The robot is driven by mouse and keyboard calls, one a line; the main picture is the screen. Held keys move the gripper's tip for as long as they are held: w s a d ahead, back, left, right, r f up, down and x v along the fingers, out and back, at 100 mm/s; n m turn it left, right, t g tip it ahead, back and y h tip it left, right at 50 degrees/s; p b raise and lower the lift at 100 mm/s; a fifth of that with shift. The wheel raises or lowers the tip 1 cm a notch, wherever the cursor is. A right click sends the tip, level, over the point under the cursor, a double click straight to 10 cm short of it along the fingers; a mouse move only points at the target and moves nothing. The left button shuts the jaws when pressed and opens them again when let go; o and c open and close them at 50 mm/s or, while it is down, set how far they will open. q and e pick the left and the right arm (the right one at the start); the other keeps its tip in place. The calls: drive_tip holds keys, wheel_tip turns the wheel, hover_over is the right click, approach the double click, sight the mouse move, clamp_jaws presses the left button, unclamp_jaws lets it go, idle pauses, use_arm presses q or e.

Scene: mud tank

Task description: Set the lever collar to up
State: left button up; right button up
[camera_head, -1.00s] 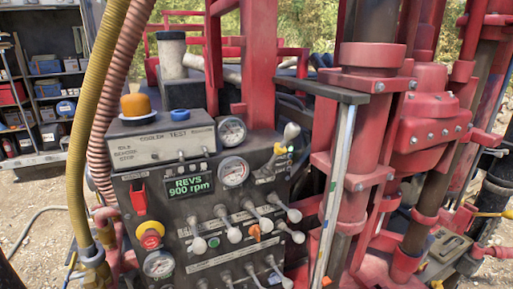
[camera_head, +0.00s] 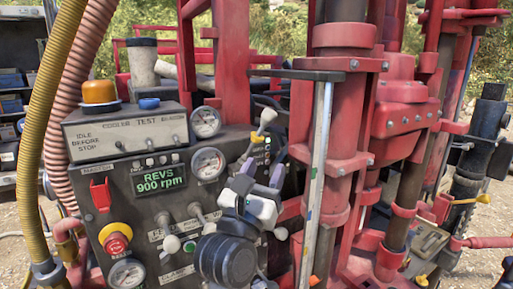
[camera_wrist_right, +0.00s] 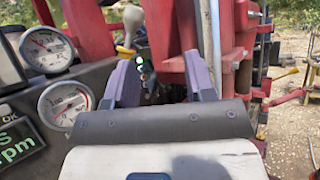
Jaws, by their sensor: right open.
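The lever (camera_head: 266,118) with a pale grey knob stands at the upper right of the dark control panel, tilted to the right, with a small yellow part near its base. Its knob also shows in the right wrist view (camera_wrist_right: 132,20), beyond the left finger. I cannot make out the collar's position. My right gripper (camera_head: 263,168) is open and empty, its purple fingers pointing toward the panel just below the lever. In the right wrist view the gripper (camera_wrist_right: 157,64) has a small lit green indicator (camera_wrist_right: 141,61) between its fingers, farther off. My left gripper is out of view.
The panel carries gauges (camera_head: 208,163), a REVS 900 rpm display (camera_head: 160,182), a red stop button (camera_head: 116,243) and several white-knobbed levers, partly hidden by my right gripper. A pale upright bar (camera_head: 316,180) and red mast stand close on the right.

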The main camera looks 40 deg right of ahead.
sight(255, 139)
drive_tip(key=w+d+y+p, duration=0.1)
drive_tip(key=w+d+y, duration=0.1)
drive_tip(key=w, duration=0.1)
drive_tip(key=w+d+r+m+y+p, duration=0.1)
drive_tip(key=w+d+y, duration=0.1)
drive_tip(key=w+y, duration=0.1)
drive_tip(key=w+d+r+m+t+y+p, duration=0.1)
drive_tip(key=w+d+y, duration=0.1)
drive_tip(key=w, duration=0.3)
drive_tip(key=shift+w+d+r+y, duration=0.2)
drive_tip(key=shift+d+y, duration=0.2)
drive_tip(key=shift+d, duration=0.15)
drive_tip(key=shift+p+x, duration=0.5)
drive_tip(key=shift+x, duration=0.3)
drive_tip(key=shift+f, duration=0.15)
drive_tip(key=c, duration=0.4)
clamp_jaws()
